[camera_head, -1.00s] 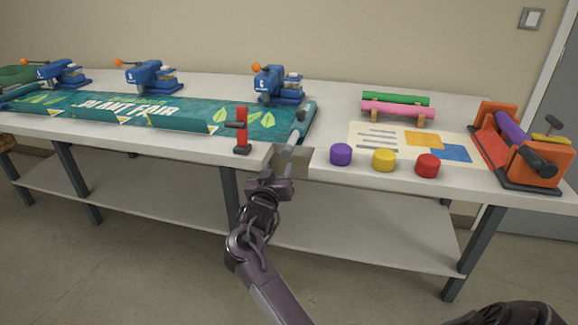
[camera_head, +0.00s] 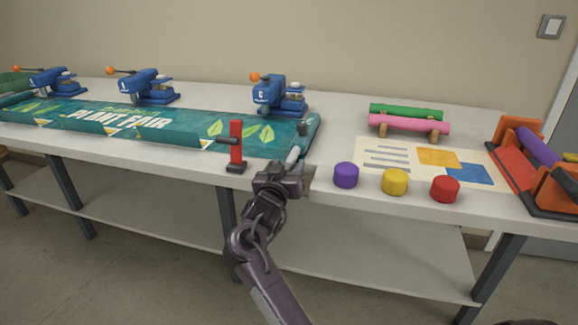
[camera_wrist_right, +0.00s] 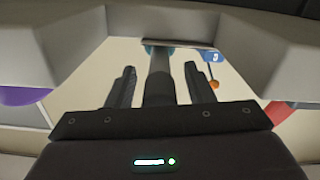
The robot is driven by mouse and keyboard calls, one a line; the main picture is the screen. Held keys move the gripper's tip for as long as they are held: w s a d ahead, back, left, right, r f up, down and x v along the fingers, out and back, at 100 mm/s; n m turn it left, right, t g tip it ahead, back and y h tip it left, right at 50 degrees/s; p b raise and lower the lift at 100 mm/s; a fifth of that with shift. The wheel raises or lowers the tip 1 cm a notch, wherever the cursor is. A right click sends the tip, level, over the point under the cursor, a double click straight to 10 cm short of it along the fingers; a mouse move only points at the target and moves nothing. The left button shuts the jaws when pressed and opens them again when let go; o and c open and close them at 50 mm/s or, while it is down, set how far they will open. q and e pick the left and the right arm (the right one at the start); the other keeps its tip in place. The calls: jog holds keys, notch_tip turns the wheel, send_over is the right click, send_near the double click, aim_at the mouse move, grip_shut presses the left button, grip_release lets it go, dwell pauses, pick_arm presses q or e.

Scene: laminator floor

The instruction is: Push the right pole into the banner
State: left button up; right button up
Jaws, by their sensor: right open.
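The teal banner (camera_head: 180,131) lies flat along the table, with a sleeve (camera_head: 313,132) at its right end. The grey right pole (camera_head: 294,155) sticks out of the near end of that sleeve. My right gripper (camera_head: 285,172) is at the pole's near end, at the table's front edge. In the right wrist view the open fingers (camera_wrist_right: 157,86) stand either side of the pole (camera_wrist_right: 160,72), with gaps visible. The pole's far end meets the teal sleeve (camera_wrist_right: 150,48). How much pole is inside the sleeve is hidden. My left gripper is not in view.
A red post clamp (camera_head: 236,147) stands left of my right gripper. Purple (camera_head: 346,175), yellow (camera_head: 395,182) and red (camera_head: 445,189) knobs sit to its right. A blue machine (camera_head: 278,95) stands behind the sleeve. An orange roller device (camera_head: 515,132) is at far right.

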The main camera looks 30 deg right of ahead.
aim_at(292, 159)
jog(key=shift+r, duration=0.1)
jog(key=shift+c, duration=0.9)
grip_shut()
jog(key=x, duration=0.3)
jog(key=shift+w+d, duration=0.4)
jog(key=shift+d, duration=0.05)
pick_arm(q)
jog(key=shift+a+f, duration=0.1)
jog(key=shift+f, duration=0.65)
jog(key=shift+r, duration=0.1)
pick_arm(e)
jog(key=shift+o, duration=0.9)
grip_release()
